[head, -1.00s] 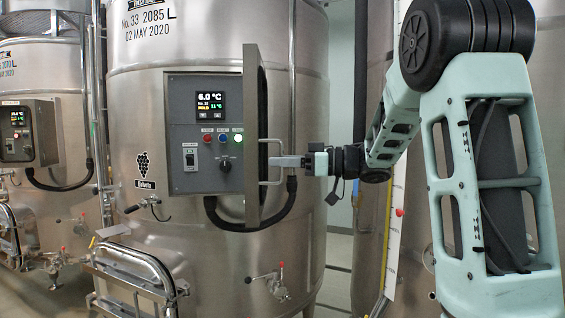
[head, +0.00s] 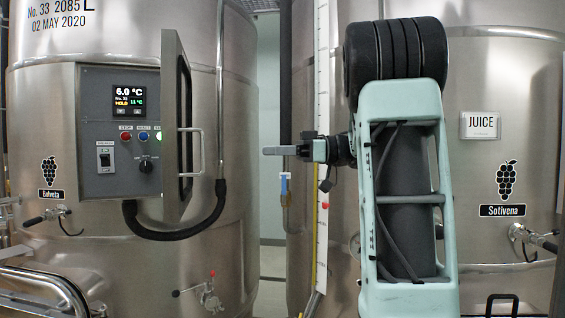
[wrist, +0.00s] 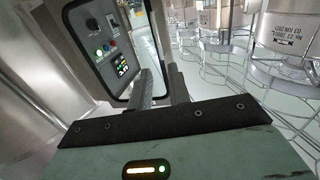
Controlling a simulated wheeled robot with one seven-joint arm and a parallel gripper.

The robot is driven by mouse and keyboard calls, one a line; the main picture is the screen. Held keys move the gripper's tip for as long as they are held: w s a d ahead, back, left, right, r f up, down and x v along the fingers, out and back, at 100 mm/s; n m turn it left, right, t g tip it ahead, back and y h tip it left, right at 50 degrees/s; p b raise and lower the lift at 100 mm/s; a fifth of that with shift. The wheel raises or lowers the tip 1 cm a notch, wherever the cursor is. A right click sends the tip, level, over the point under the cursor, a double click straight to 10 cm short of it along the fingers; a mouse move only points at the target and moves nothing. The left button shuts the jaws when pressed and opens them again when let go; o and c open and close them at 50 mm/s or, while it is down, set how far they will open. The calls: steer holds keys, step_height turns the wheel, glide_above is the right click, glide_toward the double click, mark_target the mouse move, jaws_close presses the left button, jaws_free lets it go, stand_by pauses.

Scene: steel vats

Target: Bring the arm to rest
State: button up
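My gripper (head: 270,151) is held level in the head view, pointing left. Its tip is clear of the cabinet door handle (head: 200,152), with a gap between them. In the wrist view my gripper (wrist: 160,88) shows two grey fingers apart with nothing between them. The grey control cabinet (head: 120,130) on the left vat has its door (head: 178,125) swung open toward me. The cabinet panel (wrist: 108,45) also shows in the wrist view, beyond the fingers. My arm is folded, with its forearm upright in front of the right vat.
The steel vat (head: 90,240) with the cabinet stands left. Another vat (head: 500,240), labelled JUICE and Sotivena, stands close behind my arm. Valves (head: 200,292) and a black cable loop (head: 185,232) stick out. A narrow floor gap (head: 271,265) lies between the vats.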

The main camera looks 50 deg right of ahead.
steer(key=shift+v, duration=0.9)
steer(key=shift+w, duration=0.15)
